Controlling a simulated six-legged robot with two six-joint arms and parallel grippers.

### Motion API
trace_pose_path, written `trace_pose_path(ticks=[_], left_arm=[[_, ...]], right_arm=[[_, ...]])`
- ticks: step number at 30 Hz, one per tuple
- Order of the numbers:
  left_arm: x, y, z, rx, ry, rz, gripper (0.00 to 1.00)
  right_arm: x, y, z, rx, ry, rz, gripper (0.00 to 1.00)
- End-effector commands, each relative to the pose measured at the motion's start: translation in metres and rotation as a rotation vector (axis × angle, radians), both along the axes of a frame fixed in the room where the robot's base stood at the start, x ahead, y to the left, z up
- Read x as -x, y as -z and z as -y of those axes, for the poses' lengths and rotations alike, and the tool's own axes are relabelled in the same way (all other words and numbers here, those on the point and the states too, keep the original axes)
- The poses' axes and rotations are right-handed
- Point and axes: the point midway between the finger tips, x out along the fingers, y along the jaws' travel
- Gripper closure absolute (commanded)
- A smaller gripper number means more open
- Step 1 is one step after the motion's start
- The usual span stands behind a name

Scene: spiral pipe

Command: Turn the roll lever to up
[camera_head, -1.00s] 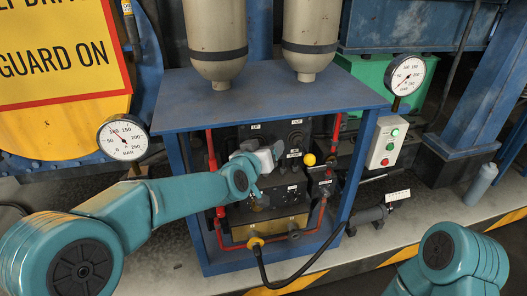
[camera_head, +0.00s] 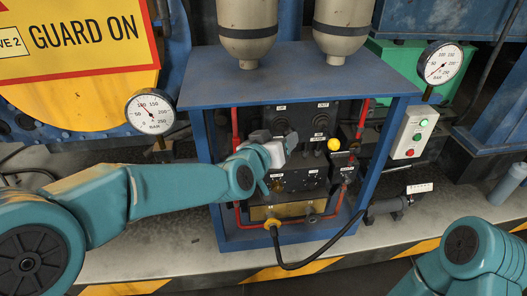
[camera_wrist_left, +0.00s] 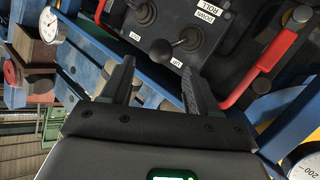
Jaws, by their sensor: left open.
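In the left wrist view, the roll lever is a dark ball knob (camera_wrist_left: 160,50) on a short stem from a round black boot. It sits on a black panel (camera_wrist_left: 225,50) between the "UP" label (camera_wrist_left: 177,62) and the "ROLL DOWN" label (camera_wrist_left: 208,13). My left gripper (camera_wrist_left: 158,80) is open, with the knob just beyond and between its fingertips; touching cannot be told. My right gripper is not in view; only my right arm shows.
A blue cabinet frame (camera_head: 388,150) with a flat top surrounds the panel. Red pipes (camera_head: 236,130) run along its sides. A yellow knob (camera_head: 334,144) stands right of the gripper. A second black lever (camera_wrist_left: 145,12) is beyond the first. A black hose (camera_head: 318,255) hangs below.

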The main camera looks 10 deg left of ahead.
Motion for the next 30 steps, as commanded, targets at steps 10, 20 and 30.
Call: trace_pose_path(ticks=[10,20,30], left_arm=[[0.071,-0.022,-0.027,0.000,0.002,0.002,0.40],[0.086,-0.025,-0.033,-0.001,0.001,0.001,0.40],[0.084,-0.024,-0.035,-0.001,-0.004,-0.001,0.40]], right_arm=[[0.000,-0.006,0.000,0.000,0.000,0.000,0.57],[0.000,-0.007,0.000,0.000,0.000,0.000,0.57],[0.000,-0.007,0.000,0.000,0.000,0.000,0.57]])
